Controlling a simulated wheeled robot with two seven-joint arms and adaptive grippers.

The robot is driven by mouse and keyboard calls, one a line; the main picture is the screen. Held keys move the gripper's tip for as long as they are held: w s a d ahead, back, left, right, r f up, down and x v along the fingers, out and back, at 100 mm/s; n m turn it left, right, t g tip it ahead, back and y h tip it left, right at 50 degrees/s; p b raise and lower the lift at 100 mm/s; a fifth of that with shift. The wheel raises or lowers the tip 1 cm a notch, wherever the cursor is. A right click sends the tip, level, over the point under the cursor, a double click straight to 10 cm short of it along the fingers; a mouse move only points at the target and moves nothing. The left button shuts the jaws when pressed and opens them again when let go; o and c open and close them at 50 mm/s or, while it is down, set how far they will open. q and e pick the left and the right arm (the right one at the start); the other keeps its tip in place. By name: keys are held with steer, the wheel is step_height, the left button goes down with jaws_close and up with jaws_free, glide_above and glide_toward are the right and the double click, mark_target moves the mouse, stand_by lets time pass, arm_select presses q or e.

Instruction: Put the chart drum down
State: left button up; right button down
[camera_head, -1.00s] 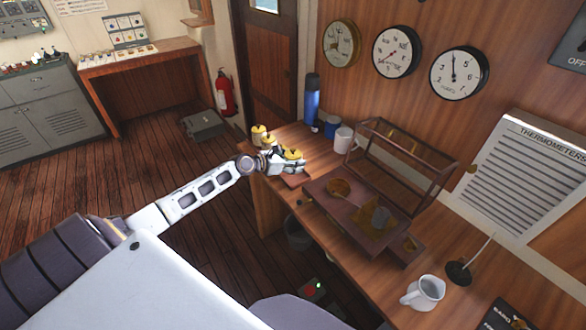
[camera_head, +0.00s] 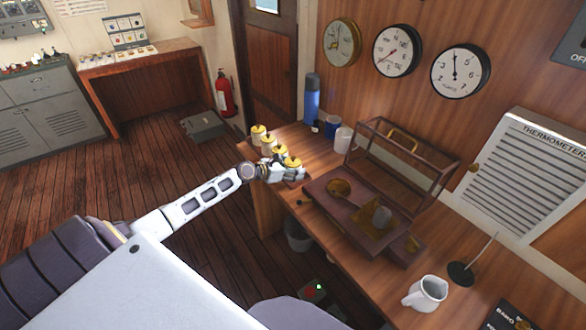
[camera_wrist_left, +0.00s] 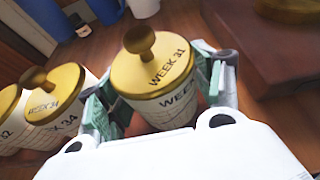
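A chart drum marked "WEEK 31" (camera_wrist_left: 160,75), cream with a brass lid and knob, stands upright between the fingers of my left gripper (camera_wrist_left: 162,98) in the left wrist view. The finger pads are spread to either side of it. A narrow gap shows on its right; I cannot tell whether the left pad touches it. In the head view this drum (camera_head: 292,162) is at the near end of a row of similar drums on the desk (camera_head: 450,225). My left gripper (camera_head: 284,173) is around its near side. Its base is hidden. My right gripper is out of view.
Neighbouring drums, one marked "WEEK 34" (camera_wrist_left: 52,105), stand close on the left. A brown instrument base (camera_head: 325,205) and open glass case (camera_head: 400,150) lie to the right. A blue flask (camera_head: 312,100) and white container (camera_head: 342,139) stand behind.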

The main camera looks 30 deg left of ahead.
arm_select(q)
steer(key=shift+r, duration=0.15)
steer(key=v, duration=1.2)
stand_by(1.3)
stand_by(0.8)
steer(key=s+a+f+m+g+y, duration=0.1)
steer(key=s+a+f+m+y, duration=0.2)
steer(key=f, duration=0.7)
steer(key=s+a+f+m+g, duration=0.1)
steer(key=s+a+f+m, duration=0.2)
steer(key=f, duration=0.6)
steer(key=s+a+f+m+g+y, duration=0.1)
steer(key=s+a+f+m+y, duration=0.3)
steer(key=f, duration=0.6)
steer(key=s+d+f+m+g+h, duration=0.1)
steer(key=s+d+f+m+g, duration=0.2)
steer(key=s+f, duration=0.45)
steer(key=s+d+f+m+g, duration=0.1)
steer(key=s+d+f+m, duration=0.3)
steer(key=s+f, duration=0.4)
steer(key=s+d+f+m+g, duration=0.2)
steer(key=s+d+f+m, duration=0.5)
steer(key=s+d, duration=0.3)
steer(key=s+d+f+m+g+h, duration=0.1)
steer(key=s+d+f+m+g, duration=0.1)
steer(key=s+d+f+m, duration=0.6)
steer(key=s+d+m, duration=0.2)
steer(key=s+d, duration=0.1)
steer(key=s, duration=0.1)
steer(key=shift+f, duration=0.25)
